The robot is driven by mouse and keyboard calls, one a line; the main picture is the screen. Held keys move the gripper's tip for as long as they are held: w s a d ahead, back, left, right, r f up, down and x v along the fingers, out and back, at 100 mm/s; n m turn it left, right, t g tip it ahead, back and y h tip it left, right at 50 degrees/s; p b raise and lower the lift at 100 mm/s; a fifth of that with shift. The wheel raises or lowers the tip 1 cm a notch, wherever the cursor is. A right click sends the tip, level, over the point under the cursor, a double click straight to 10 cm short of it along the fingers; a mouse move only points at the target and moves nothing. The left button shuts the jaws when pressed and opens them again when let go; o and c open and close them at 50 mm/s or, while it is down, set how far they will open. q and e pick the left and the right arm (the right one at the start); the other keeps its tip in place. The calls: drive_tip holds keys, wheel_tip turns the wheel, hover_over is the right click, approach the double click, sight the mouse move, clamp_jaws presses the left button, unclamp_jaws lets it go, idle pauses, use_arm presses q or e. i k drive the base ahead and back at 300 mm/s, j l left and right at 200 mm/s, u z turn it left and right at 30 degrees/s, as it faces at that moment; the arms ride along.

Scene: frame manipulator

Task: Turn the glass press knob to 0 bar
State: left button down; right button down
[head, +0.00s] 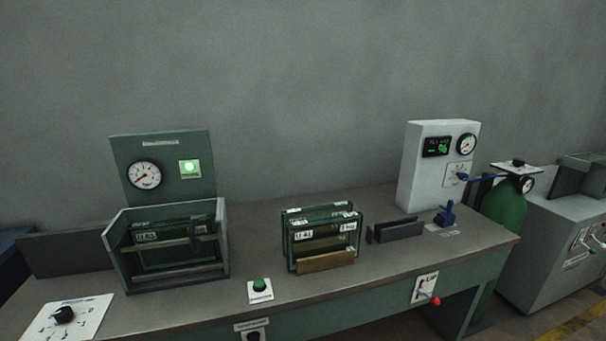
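A black round knob (64,315) sits on a white plate (82,316) with dial marks, at the front left of the bench. The plate's print is too small to read, so I cannot tell the knob's setting. Behind it stands a green press (216,262) with glass panes in its open frame. Its back panel carries a round white gauge (145,174) with a red needle that points to the lower left, and a lit green lamp (190,167). Neither of my grippers shows in the head view.
A rack of glass panes (320,238) stands mid-bench (385,262), with a green button (260,285) in front. A white gauge box (420,165), blue valve (445,214) and green gas cylinder (505,208) are at the right. A red-tipped lever (430,296) juts from the front edge.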

sight(63, 314)
drive_tip(key=u, duration=1.75)
